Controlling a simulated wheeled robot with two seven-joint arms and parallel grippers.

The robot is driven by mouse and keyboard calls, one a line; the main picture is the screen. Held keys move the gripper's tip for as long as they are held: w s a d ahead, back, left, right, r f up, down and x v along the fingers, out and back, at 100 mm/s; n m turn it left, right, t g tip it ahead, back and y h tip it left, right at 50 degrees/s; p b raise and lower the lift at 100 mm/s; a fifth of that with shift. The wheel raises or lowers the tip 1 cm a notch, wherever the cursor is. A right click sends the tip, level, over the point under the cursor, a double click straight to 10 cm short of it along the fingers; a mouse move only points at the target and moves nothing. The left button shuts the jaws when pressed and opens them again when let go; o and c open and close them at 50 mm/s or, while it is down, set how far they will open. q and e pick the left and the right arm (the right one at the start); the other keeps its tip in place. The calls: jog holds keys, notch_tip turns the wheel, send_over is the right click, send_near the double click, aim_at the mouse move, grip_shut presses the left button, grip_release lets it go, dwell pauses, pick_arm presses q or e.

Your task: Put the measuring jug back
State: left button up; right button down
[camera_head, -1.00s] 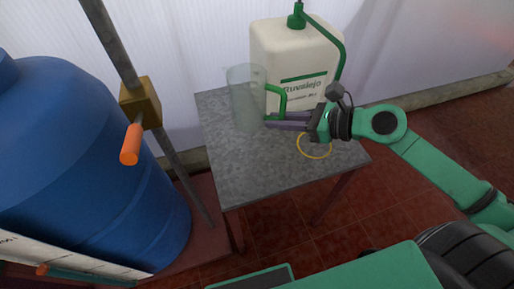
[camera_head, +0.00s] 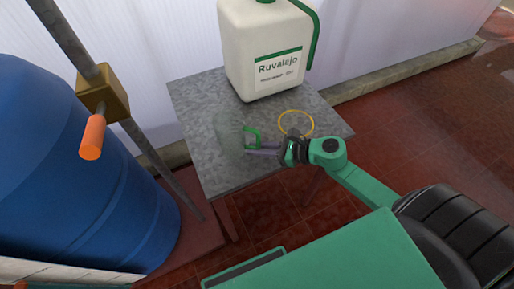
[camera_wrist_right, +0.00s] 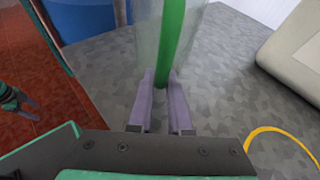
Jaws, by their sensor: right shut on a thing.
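The measuring jug (camera_head: 229,128) is clear, with a green handle (camera_head: 254,138). In the head view it is over the left part of the grey table (camera_head: 205,95), left of a yellow ring (camera_head: 296,123) marked on the tabletop. My right gripper (camera_head: 262,149) is shut on the jug's handle from the right. In the right wrist view the green handle (camera_wrist_right: 172,40) stands between the two purple-grey fingers (camera_wrist_right: 162,100), with the clear wall behind it. I cannot tell whether the jug's base touches the table.
A large white Ruvalejo canister (camera_head: 265,50) stands at the table's back, behind the ring. A blue barrel (camera_head: 80,170) and a post with an orange handle (camera_head: 92,137) stand left of the table. The ring's inside is clear.

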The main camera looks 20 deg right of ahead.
jog(key=c, duration=1.3)
grip_release()
jog(key=shift+f, duration=0.1)
jog(key=o, duration=0.5)
jog(key=shift+c, duration=0.2)
jog(key=shift+r, duration=0.25)
jog(key=shift+s+d, duration=0.2)
jog(key=shift+d, duration=0.05)
jog(key=v, duration=1.1)
jog(key=shift+s+d+r, duration=0.1)
jog(key=shift+s+d, duration=0.05)
jog(key=shift+d, duration=0.05)
